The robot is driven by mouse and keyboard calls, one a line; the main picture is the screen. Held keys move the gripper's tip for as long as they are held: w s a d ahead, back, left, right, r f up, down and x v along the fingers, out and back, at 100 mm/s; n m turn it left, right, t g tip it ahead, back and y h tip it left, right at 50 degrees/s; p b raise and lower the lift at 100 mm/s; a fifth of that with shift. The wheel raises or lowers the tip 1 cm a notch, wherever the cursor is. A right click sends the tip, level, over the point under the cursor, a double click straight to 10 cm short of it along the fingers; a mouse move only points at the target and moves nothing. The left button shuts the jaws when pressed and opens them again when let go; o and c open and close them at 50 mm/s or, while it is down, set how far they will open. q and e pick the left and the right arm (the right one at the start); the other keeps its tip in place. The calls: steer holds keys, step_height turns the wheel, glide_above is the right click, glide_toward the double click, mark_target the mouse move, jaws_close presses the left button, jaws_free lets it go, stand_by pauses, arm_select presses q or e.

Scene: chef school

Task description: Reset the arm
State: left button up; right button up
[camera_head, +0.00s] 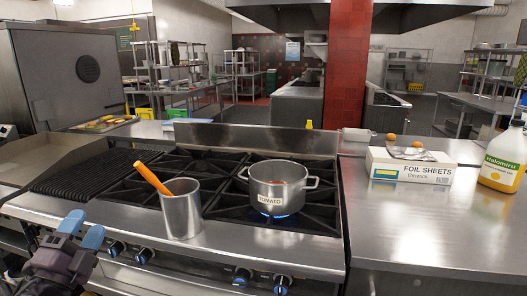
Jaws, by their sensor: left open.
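My left gripper (82,230) is in the lower left corner, its two blue-tipped fingers apart and nothing between them. It is in front of the stove's front edge, left of a steel container. My right gripper is out of view. No object in view is touched by the left gripper.
A steel pot (277,190) labelled TOMATO stands on a lit burner. A steel container (181,212) with an orange-handled utensil (152,178) stands on the stove's front ledge. A foil sheets box (412,166) and a yellow jug (503,160) stand on the right counter, whose front is clear.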

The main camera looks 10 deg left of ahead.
arm_select(q)
steer(key=s+d+f+n+g+y, duration=0.15)
steer(key=f+n+g, duration=0.35)
steer(key=f, duration=0.6)
steer(key=s+d+f+n+g+y, duration=0.1)
steer(key=s+d+f+n+g, duration=0.15)
steer(key=f+n, duration=0.65)
steer(key=s+d+f+g+h, duration=0.1)
steer(key=s+d+f+g, duration=0.1)
steer(key=s+d+f, duration=0.3)
steer(key=s+d+f+n+g+h, duration=0.1)
steer(key=s+d+f+g+h, duration=0.1)
steer(key=s+d+f, duration=0.3)
steer(key=s+f+g, duration=0.1)
steer(key=s+f, duration=0.2)
steer(key=f, duration=0.4)
steer(key=shift+s+d+n, duration=0.2)
steer(key=shift+s+n, duration=0.1)
steer(key=shift+s, duration=0.05)
